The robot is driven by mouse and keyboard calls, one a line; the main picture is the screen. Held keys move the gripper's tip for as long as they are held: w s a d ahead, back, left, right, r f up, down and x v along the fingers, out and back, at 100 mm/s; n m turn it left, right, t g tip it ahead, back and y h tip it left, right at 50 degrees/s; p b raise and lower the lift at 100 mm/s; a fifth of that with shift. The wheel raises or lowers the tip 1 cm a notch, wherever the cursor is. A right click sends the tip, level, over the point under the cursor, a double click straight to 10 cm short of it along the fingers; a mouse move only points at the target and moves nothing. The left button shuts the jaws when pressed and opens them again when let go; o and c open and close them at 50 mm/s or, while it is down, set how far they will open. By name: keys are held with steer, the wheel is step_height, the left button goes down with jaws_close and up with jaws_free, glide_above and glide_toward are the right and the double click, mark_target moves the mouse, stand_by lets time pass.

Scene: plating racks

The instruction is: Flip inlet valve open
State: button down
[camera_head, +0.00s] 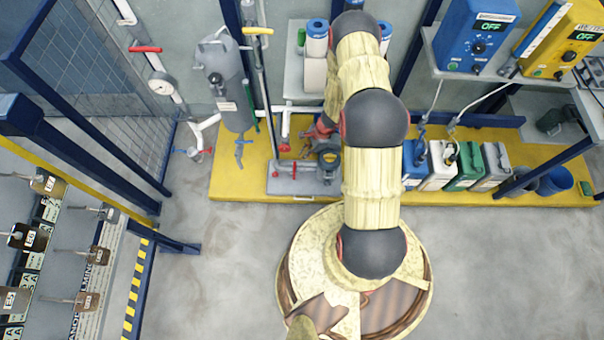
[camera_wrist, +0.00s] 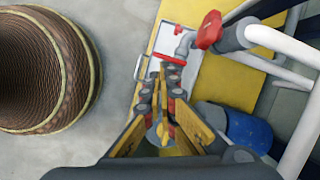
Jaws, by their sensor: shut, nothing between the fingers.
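No label in view tells which valve is the inlet valve. In the wrist view, a red valve handle (camera_wrist: 209,30) sits on a grey pipe fitting at the top right, beyond my gripper (camera_wrist: 163,72) and apart from it. My gripper's fingers are shut and empty, over a grey plate (camera_wrist: 142,70). Another red handle (camera_head: 145,49) and a yellow handle (camera_head: 258,31) are on the upper pipes.
White pipes (camera_wrist: 283,45) run along the right of the wrist view, close to a blue round part (camera_wrist: 247,130). Several canisters (camera_head: 468,165) stand on the yellow platform (camera_head: 232,185). A grey tank (camera_head: 222,80) stands to the left. The grey floor (camera_head: 215,250) is clear in front.

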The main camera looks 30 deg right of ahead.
mark_target(294, 170)
steer(key=s+d+f+m+h, duration=0.1)
steer(key=s+d+f+m, duration=0.2)
steer(key=f, duration=0.6)
steer(key=shift+d+m, duration=0.2)
steer(key=shift+m, duration=0.2)
steer(key=w+a+f+b, duration=0.3)
steer(key=a+f+b, duration=0.1)
steer(key=f, duration=0.6)
steer(key=shift+w+a+f+b, duration=0.2)
steer(key=shift+a+b, duration=0.15)
steer(key=shift+a, duration=0.25)
